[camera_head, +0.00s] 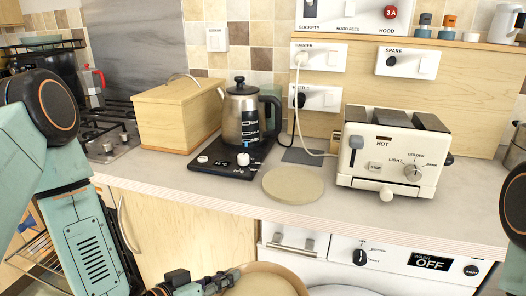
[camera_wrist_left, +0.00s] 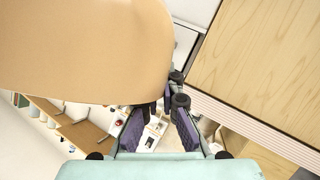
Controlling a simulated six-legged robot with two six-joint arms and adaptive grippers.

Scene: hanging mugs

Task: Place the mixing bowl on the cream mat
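The tan mixing bowl (camera_head: 268,283) shows at the bottom edge of the head view, in front of the counter and lower than its top; its lower part is cut off. My left gripper (camera_head: 224,281) is shut on its left rim. In the left wrist view the bowl (camera_wrist_left: 90,50) fills the upper left, and the fingers (camera_wrist_left: 165,103) meet at its edge, one partly hidden behind it. The round cream mat (camera_head: 293,185) lies bare on the counter, beyond the bowl. My right gripper is out of view; only part of my right arm shows at the right edge.
The white toaster (camera_head: 390,155) stands right of the mat. A kettle (camera_head: 243,115) on a black base (camera_head: 230,158) stands behind left of it, with a wooden bread bin (camera_head: 178,112) further left. The counter's front edge (camera_head: 330,222) lies between bowl and mat.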

